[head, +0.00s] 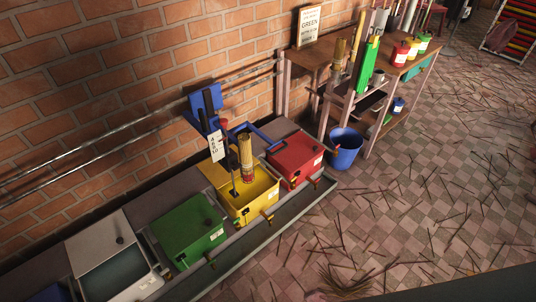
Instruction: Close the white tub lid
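The white tub (142,284) is at the lower left of the head view, to the left of the green tub. Its pale grey lid (92,238), with a dark knob, lies toward the wall side and appears raised or set back. The dark teal inside (117,274) of the tub shows in front of the lid, so the tub is open. How the lid is joined to the tub cannot be made out. Neither of my grippers is in view.
A green tub (190,228), a yellow tub (252,200) holding an incense bundle (245,157), and a red tub (297,157) continue the row along the brick wall. A blue bucket (344,150) stands by a wooden table (395,68). Sticks litter the tiled floor.

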